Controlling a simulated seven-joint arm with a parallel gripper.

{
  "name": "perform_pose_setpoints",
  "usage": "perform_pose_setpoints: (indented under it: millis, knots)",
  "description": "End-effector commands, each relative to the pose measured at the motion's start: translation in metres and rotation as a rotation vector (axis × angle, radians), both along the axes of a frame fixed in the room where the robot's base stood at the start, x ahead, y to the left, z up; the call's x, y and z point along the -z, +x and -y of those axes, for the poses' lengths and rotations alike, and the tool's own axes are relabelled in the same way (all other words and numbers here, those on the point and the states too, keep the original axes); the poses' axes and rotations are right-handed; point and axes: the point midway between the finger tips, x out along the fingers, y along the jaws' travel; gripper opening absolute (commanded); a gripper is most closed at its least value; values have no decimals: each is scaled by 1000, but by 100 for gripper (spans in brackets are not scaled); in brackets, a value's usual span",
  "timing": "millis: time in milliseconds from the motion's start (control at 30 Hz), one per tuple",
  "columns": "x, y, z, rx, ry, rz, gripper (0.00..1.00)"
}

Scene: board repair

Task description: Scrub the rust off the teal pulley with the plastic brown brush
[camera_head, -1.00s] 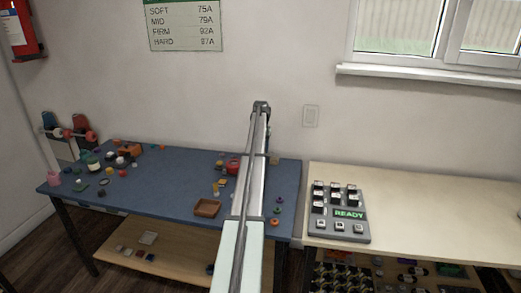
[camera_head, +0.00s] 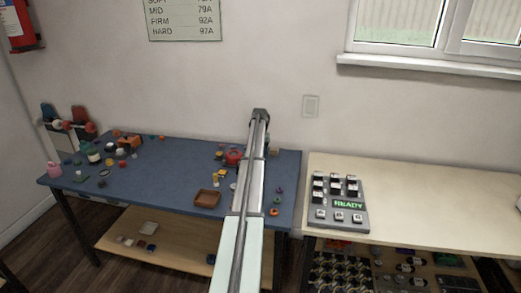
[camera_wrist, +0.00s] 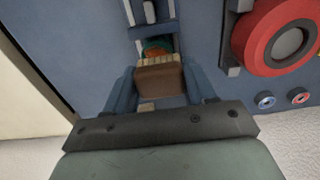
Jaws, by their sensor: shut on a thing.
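In the wrist view, my gripper (camera_wrist: 160,88) is shut on the brown brush (camera_wrist: 160,80), between its two blue fingers. The brush's pale bristles (camera_wrist: 158,60) face away from the wrist. The teal pulley (camera_wrist: 153,44), with orange-brown rust on it, sits just beyond the bristles by a grey metal holder (camera_wrist: 148,14). The bristles overlap the pulley's near edge in the picture; I cannot tell whether they touch. In the head view, my arm hides the gripper, brush and pulley.
A large red round thing with a grey centre (camera_wrist: 285,38) stands right of the pulley, with small blue and red rings (camera_wrist: 266,100) nearby. On the blue table (camera_head: 165,180) are a brown tray (camera_head: 207,198) and several small parts.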

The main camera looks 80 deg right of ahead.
Motion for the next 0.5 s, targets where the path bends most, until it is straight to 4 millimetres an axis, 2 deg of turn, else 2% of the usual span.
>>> perform_pose_setpoints:
  millis: [100,500]
  knots:
    - [1,0,-14,0,2,0,27]
    - [0,0,-46,0,2,0,27]
